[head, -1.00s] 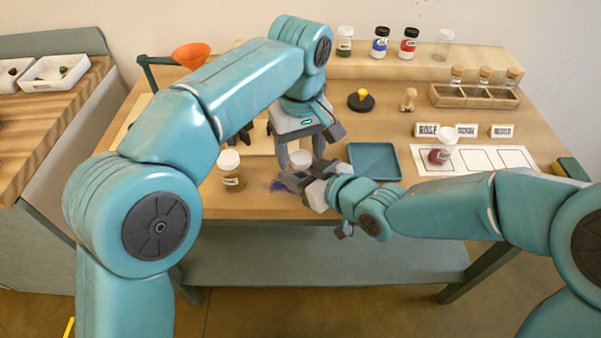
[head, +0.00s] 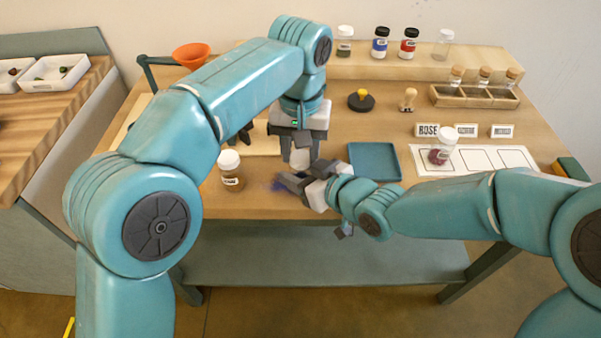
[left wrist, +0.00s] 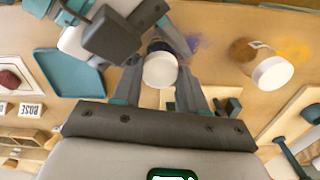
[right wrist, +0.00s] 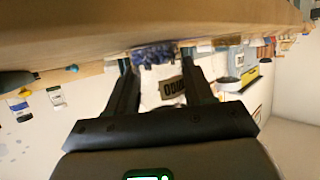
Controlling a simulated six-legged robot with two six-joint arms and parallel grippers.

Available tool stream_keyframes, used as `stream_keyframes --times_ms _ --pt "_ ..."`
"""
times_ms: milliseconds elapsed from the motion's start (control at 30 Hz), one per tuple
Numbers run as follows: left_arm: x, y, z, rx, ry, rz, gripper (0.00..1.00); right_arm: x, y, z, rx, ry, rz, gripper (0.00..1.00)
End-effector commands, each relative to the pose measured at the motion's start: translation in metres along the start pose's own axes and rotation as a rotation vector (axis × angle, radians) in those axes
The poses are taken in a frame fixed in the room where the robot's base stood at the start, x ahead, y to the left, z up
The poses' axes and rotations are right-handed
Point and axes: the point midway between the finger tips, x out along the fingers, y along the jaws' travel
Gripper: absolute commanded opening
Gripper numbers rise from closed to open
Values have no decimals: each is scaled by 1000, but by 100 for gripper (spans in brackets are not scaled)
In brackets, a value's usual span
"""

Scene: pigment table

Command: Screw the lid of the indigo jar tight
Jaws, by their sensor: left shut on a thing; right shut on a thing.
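The indigo jar stands near the front middle of the table, mostly hidden by my grippers in the head view. Its white lid (head: 299,158) shows there and in the left wrist view (left wrist: 160,70). My left gripper (head: 299,164) points down from above, shut on the lid, with a finger on each side. My right gripper (head: 304,175) comes in low from the right, shut on the jar body. In the right wrist view the jar's label (right wrist: 173,88) and dark blue contents (right wrist: 153,54) show between the fingers. The lid sits over the jar; its thread is hidden.
A brown jar with a white lid (head: 230,172) stands left of my grippers. A teal tray (head: 374,161) lies close on the right. Blue-violet powder (head: 278,186) marks the table.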

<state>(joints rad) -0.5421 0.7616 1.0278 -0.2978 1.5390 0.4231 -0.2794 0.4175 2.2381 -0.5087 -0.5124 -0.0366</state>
Motion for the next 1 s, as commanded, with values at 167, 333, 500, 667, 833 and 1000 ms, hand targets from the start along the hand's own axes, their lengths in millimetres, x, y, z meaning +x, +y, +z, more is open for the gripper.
stream_keyframes --times_ms 167,333,500,667,833,1000 --pt "0 -1 0 -3 -1 -2 52 0 1 0 2 -1 2 0" --pt "0 0 0 -3 -1 0 68 0 0 0 0 -1 0 0" --pt "0 2 1 -2 -1 2 68 0 -1 0 -2 -1 -2 0" --pt "0 3 1 -1 -2 4 68 0 -1 0 -3 -1 -3 0" --pt "0 3 1 0 -1 5 68 1 -2 0 -5 0 -4 0" --pt "-18 4 0 0 3 6 68 1 -2 0 -4 -2 -4 0"
